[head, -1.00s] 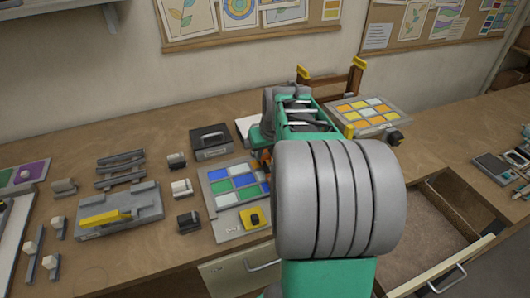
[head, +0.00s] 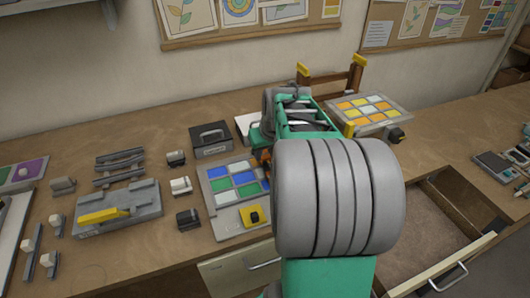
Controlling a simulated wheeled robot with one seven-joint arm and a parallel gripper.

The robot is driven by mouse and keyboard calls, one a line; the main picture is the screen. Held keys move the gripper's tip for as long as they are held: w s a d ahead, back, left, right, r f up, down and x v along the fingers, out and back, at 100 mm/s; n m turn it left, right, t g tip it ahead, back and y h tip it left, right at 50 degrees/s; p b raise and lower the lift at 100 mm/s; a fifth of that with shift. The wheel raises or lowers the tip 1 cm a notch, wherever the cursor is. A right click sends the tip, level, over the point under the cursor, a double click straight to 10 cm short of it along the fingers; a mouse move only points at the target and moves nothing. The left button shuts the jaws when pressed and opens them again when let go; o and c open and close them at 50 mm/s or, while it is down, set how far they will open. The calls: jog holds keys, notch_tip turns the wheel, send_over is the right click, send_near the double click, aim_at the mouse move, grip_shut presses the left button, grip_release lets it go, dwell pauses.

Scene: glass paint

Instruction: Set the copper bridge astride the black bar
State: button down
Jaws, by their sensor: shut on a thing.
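My arm fills the middle of the head view and hides my gripper, so I cannot see its fingers or what is between them. A small orange-brown patch (head: 265,158) shows at the arm's left edge, beside the coloured glass panel (head: 206,184). It is too small to tell whether it is the copper bridge. No copper bridge is clearly visible elsewhere. Dark bars (head: 120,168) lie on the left part of the bench, but I cannot tell whether one is the black bar.
A grey block with a yellow handle (head: 145,200), a black case (head: 211,140) and small blocks stand left of the panel. A brown frame with yellow caps (head: 330,78) and an orange-yellow tile tray (head: 395,126) are behind and right. An open drawer (head: 462,268) juts out at right.

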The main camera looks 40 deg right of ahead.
jog(key=shift+f+b, duration=0.3)
jog(key=shift+f, duration=0.05)
dwell(0.7)
jog(key=shift+f+b, duration=0.75)
jog(key=shift+f, duration=0.2)
jog(key=c, duration=1)
grip_release()
jog(key=shift+r, duration=0.1)
jog(key=shift+r+p, duration=2.4)
jog(key=shift+r, duration=1.15)
